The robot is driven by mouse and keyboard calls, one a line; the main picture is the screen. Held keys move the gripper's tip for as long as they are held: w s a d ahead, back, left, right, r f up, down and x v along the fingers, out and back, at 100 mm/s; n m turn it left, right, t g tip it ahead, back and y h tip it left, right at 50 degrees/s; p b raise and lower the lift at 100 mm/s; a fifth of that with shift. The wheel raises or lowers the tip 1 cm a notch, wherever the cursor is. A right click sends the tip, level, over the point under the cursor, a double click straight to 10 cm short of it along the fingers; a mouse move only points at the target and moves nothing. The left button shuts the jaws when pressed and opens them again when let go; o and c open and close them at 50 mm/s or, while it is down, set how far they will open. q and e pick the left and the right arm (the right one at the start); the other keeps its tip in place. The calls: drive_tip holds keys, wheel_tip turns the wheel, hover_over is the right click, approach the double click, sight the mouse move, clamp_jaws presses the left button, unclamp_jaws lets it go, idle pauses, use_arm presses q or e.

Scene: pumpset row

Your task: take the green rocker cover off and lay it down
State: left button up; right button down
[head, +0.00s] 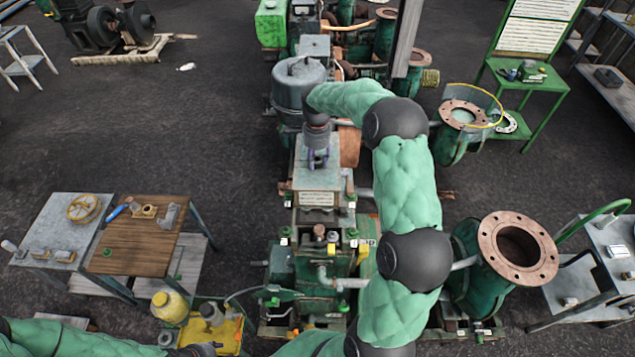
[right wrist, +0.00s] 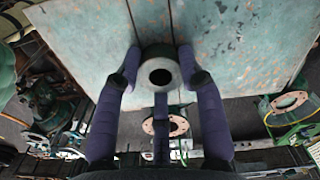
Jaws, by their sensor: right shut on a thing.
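The rocker cover (head: 303,182) shows as a pale, worn grey-green box top on the engine in the middle of the head view. In the right wrist view its weathered green face (right wrist: 230,45) fills the top. A round cap with a dark hole (right wrist: 160,77) stands out from it. My right gripper (head: 318,158) points down over the cover, and its fingers are shut around this cap. I cannot tell whether the cover is seated or raised. My left arm comes in at the bottom left, and its gripper (head: 200,350) is partly cut off by the frame edge.
A wood-topped bench (head: 125,258) and grey table (head: 40,254) hold small parts at left. A yellow tray (head: 228,338) with a yellow bottle (head: 170,306) is at the lower left. Flanged green pipes stand right of the engine. The dark floor at upper left is mostly clear.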

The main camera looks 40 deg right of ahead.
drive_tip(key=shift+r+p, duration=0.8)
drive_tip(key=shift+r, duration=1.2)
drive_tip(key=shift+w, duration=0.1)
wheel_tip(320, 180, up, 4)
drive_tip(key=shift+r+p, duration=0.1)
drive_tip(key=shift+p, duration=0.95)
drive_tip(key=c, duration=1.5)
unclamp_jaws()
clamp_jaws()
